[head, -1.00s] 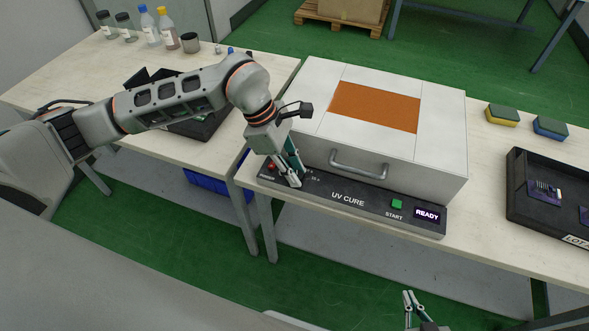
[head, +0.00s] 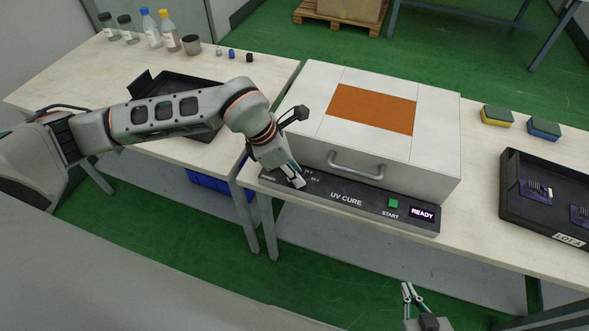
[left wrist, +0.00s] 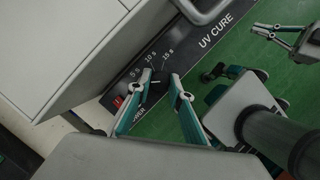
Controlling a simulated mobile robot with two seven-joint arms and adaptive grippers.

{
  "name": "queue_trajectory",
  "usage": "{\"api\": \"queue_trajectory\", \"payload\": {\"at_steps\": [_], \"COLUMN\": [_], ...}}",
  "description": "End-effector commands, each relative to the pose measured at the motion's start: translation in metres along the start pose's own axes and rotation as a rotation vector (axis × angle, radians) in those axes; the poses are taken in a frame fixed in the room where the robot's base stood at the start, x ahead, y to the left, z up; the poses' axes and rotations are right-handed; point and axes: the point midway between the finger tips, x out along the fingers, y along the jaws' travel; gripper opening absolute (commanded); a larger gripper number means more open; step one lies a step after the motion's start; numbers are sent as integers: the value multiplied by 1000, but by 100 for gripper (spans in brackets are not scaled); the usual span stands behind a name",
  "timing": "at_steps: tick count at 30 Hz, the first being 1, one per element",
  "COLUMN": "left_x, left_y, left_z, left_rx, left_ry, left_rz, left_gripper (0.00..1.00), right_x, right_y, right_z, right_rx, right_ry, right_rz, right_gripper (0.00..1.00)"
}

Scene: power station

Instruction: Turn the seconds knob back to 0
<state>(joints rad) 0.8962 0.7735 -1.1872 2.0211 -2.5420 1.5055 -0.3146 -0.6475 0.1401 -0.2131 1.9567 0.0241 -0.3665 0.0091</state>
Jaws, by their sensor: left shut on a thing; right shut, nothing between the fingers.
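The seconds knob (left wrist: 160,77) is a dark knob on the black front panel (head: 340,199) of the UV CURE box. It is mostly hidden by my fingers, and I cannot tell where it points. Marks for 5 s, 10 s and 15 s (left wrist: 151,60) show around it in the left wrist view. My left gripper (head: 297,182) is at the panel's left end, its fingers closed on the knob; it also shows in the left wrist view (left wrist: 161,80). My right gripper (head: 412,292) is shut and empty, low in front of the table, away from the panel.
A red switch (left wrist: 117,101) sits beside the knob. The panel also has a green START button (head: 393,203) and a READY display (head: 422,213). The box handle (head: 356,165) juts out above the panel. A black tray (head: 507,205) with circuit boards lies at right.

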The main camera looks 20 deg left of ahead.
Motion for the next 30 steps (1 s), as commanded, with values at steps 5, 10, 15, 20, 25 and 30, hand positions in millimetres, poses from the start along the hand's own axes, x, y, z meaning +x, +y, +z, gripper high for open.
{"api": "queue_trajectory", "payload": {"at_steps": [5,10,15,20,25,30], "left_x": [-2,-1,-1,-1,-1,-1], "left_y": [-1,-1,-1,-1,-1,-1], "left_z": [1,0,0,0,0,0], "left_rx": [-95,-157,-186,-195,-195,-194], "left_ry": [-1,0,0,0,0,0], "left_rz": [41,65,78,81,81,81], "left_gripper": [0,0,0,0,0,37], "right_x": [-3,-4,-5,-5,-4,-4], "right_y": [1,2,2,2,2,2], "right_z": [-6,-11,-12,-12,-11,-9], "right_rx": [-1,-1,-1,-1,-1,-1], "right_ry": [5,10,11,11,9,5], "right_rz": [1,2,3,3,2,2], "right_gripper": [0,0,0,0,0,0]}}
